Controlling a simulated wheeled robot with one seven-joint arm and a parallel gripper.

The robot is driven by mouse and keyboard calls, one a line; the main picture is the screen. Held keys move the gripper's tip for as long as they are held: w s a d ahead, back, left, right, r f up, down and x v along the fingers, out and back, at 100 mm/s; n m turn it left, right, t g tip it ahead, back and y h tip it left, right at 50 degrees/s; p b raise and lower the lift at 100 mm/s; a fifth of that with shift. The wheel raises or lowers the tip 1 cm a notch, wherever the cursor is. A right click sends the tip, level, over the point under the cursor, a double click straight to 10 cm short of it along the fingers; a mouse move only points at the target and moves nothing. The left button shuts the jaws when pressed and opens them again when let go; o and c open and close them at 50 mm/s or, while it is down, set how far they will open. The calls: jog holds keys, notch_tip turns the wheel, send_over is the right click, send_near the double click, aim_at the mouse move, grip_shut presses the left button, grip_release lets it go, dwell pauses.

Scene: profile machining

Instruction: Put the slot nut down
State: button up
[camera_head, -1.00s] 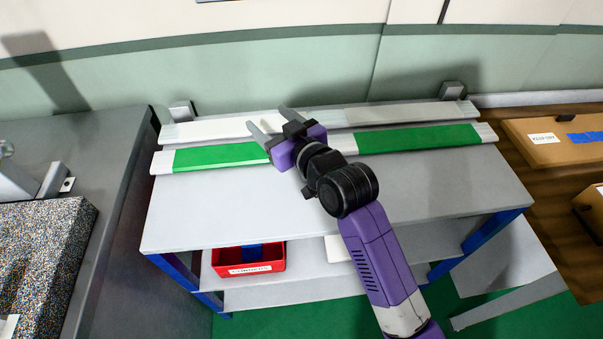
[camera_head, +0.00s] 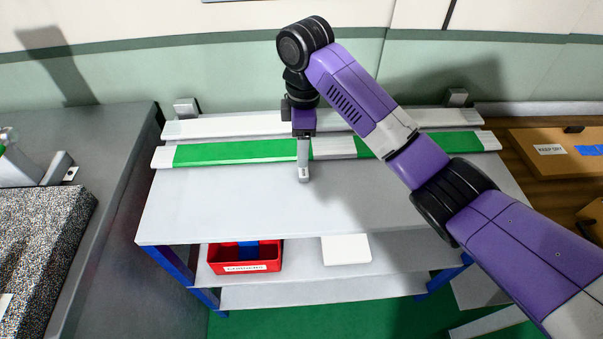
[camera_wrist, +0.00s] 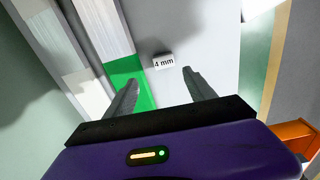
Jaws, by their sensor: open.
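My gripper (camera_head: 303,179) points down at the table top (camera_head: 220,205), just in front of the green-faced profile (camera_head: 236,152). In the wrist view my gripper (camera_wrist: 160,79) is open, with nothing between its two fingers. A small pale block marked "4 mm" (camera_wrist: 164,61) shows just beyond the fingertips, on or close above the grey surface. I cannot tell whether it is the slot nut. In the head view I cannot make it out apart from the fingers.
A white profile (camera_head: 225,126) lies behind the green one along the table's back. A red bin (camera_head: 246,268) with something blue in it and a white box (camera_head: 346,249) stand on the shelf below. The front of the table top is clear.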

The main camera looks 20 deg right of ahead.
aim_at(304, 171)
jog(key=shift+s+f, duration=0.15)
jog(key=shift+s, duration=0.25)
notch_tip(304, 171, down, 2)
jog(key=shift+f+b, duration=0.25)
jog(key=shift+b, duration=0.5)
jog(key=shift+f, duration=2.55)
grip_shut()
jog(key=shift+r, duration=0.1)
